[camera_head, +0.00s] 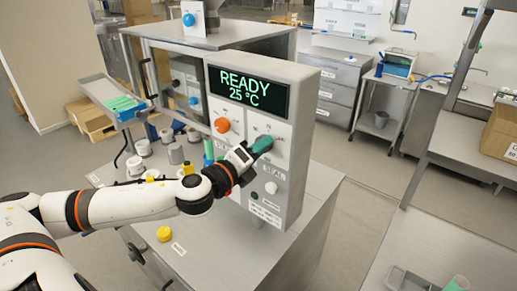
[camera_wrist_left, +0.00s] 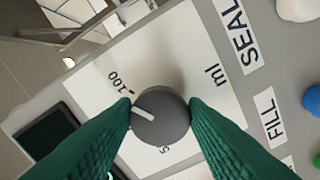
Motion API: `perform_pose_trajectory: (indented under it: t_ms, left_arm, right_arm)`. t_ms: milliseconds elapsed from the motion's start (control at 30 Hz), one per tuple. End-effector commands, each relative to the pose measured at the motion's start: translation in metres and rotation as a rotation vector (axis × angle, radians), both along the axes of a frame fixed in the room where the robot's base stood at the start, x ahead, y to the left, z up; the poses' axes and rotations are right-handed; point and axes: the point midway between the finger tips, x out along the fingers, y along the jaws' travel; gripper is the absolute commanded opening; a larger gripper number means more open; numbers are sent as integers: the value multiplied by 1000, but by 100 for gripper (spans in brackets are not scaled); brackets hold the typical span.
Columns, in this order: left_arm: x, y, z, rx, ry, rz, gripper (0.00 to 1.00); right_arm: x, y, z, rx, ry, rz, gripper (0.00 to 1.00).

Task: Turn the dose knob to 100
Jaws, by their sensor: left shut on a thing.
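The dose knob (camera_wrist_left: 163,117) is round and dark grey with a white pointer line, on a white dial plate marked "ml". In the left wrist view the pointer aims left and slightly up, close to the tick by the "100" label (camera_wrist_left: 114,82); a fingertip is near its end, so exact alignment is hard to judge. My left gripper (camera_wrist_left: 161,107) has its green fingers on both sides of the knob, shut on it. In the head view the left gripper (camera_head: 262,145) is at the machine's front panel and hides the knob. My right gripper is not in view.
The machine's display (camera_head: 247,89) reads "READY 25 °C". An orange knob (camera_head: 222,125) is left of the gripper, and a white button (camera_head: 271,187) is below it. A green-filled tray (camera_head: 110,95) is at the left.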

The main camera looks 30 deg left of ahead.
Motion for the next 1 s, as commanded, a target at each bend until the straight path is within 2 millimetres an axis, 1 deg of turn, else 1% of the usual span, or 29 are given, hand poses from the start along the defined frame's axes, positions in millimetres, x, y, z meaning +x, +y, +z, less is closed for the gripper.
perform_pose_trajectory:
  t_ms: [367, 400, 500, 833, 1000]
  left_arm:
    - [0, 0, -1, 6, 1, 0, 17]
    - [0, 0, -1, 5, 1, 0, 46]
    - [0, 0, -1, 5, 1, 0, 60]
    - [-2, 1, -2, 5, 1, 1, 60]
    - [-14, 5, -5, 10, 4, 6, 60]
  right_arm:
    - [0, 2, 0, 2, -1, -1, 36]
    - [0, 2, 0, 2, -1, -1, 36]
    - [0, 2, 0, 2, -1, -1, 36]
    - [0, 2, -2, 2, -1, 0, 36]
    - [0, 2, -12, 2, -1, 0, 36]
